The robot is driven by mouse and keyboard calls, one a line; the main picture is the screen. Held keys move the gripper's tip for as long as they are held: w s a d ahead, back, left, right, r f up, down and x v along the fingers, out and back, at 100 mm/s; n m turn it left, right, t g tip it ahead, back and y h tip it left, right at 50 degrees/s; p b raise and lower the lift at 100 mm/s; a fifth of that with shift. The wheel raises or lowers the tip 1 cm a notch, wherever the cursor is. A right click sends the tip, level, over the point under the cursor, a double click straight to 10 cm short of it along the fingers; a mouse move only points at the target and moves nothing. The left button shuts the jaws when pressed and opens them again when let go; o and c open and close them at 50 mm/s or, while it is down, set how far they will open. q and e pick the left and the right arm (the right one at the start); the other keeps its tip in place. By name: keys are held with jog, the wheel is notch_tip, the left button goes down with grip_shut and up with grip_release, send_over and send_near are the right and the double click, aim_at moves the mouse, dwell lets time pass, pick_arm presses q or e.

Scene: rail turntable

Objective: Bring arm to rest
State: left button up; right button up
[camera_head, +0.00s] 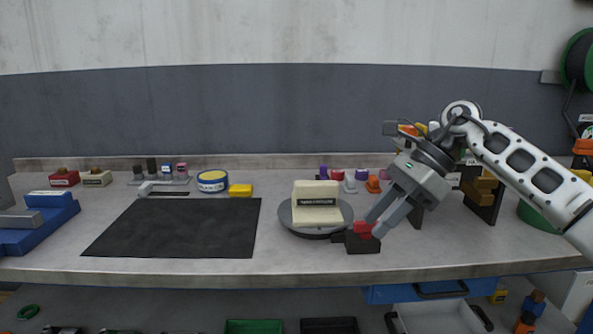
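My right arm comes in from the right, and its gripper (374,226) points down and left over the bench. Its two grey fingers look spread apart. The fingertips are right by a red piece (362,229) on a small black block (361,244); I cannot tell whether they touch it. The block stands at the front right of a round grey turntable (341,221). A cream box with a dark label (316,196) stands upright on the turntable. My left gripper is not in view.
A black mat (175,230) lies left of the turntable. A blue-and-yellow tin (212,181) and a yellow block (240,190) stand behind it. A blue fixture (40,222) is at far left. Small coloured items and a dark rack (483,203) stand at the back right.

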jog(key=s+a+f+m+t+y, duration=0.1)
jog(key=s+a+f+m+y, duration=0.25)
jog(key=a+m+y, duration=0.35)
jog(key=s+a+f+m+t+y, duration=0.1)
jog(key=s+a+f+m+y, duration=0.3)
jog(key=a, duration=0.5)
jog(key=s+d+f+m+t+h, duration=0.1)
jog(key=d+f+m+t+h, duration=0.3)
jog(key=m, duration=0.6)
jog(key=s+d+f+m+t+h, duration=0.1)
jog(key=d+f+m+t+h, duration=0.15)
jog(key=m+t, duration=0.6)
jog(key=s+d+f+m+t+h, duration=0.1)
jog(key=d+f+m+t+h, duration=0.2)
jog(key=m, duration=0.8)
jog(key=s+d+f+m+g+h, duration=0.3)
jog(key=s+f+m, duration=0.3)
jog(key=s+f, duration=0.1)
jog(key=s+d+f+m+g+h+p, duration=0.1)
jog(key=s+d+f+m+g+h, duration=0.2)
jog(key=s+f+m, duration=0.3)
jog(key=shift+s+d+f, duration=0.15)
jog(key=shift+s+f, duration=0.4)
jog(key=shift+f, duration=0.4)
jog(key=shift+o, duration=0.2)
